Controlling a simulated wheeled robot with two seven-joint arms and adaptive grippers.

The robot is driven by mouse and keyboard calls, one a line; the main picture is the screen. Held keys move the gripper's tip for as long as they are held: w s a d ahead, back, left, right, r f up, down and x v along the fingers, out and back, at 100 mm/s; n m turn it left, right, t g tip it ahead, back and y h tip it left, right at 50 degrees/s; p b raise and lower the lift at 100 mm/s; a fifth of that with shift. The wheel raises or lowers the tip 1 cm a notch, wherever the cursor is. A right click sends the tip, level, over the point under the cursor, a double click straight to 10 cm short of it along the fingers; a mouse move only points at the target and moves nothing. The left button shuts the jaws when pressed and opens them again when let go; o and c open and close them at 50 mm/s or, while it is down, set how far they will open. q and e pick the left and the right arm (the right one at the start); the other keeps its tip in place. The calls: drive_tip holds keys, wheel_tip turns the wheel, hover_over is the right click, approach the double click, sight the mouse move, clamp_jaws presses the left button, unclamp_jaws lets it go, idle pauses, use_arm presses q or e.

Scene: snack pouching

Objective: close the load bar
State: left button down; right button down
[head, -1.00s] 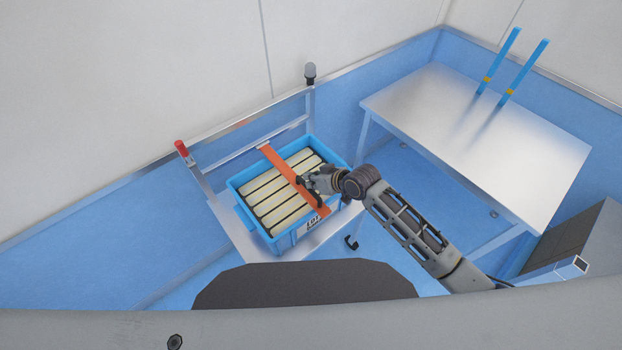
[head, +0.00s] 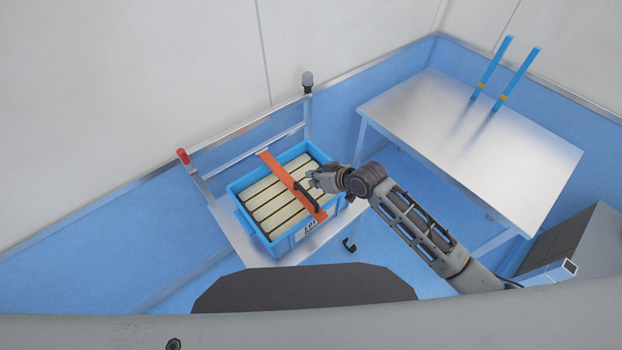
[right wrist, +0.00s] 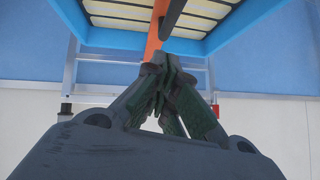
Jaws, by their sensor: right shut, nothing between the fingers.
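The load bar (head: 276,166) is a flat orange strip with a black handle (head: 308,199). It lies across the top of a blue crate (head: 242,222) filled with rows of pale packs. My right gripper (head: 310,181) is shut and empty, just right of the bar by its handle; whether it touches the handle is unclear. In the right wrist view, the closed fingers (right wrist: 162,75) point towards the orange bar (right wrist: 156,35), with the crate (right wrist: 245,22) behind. My left gripper is not in view.
The crate stands on a metal cart (head: 225,222) with upright posts, one with a red cap (head: 183,156) and one with a grey lamp (head: 307,82). A steel table (head: 470,140) with two blue uprights stands to the right, its top largely clear.

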drive_tip(key=v, duration=0.7)
drive_tip(key=shift+r+b, duration=0.35)
drive_tip(key=shift+b, duration=0.1)
idle(0.4)
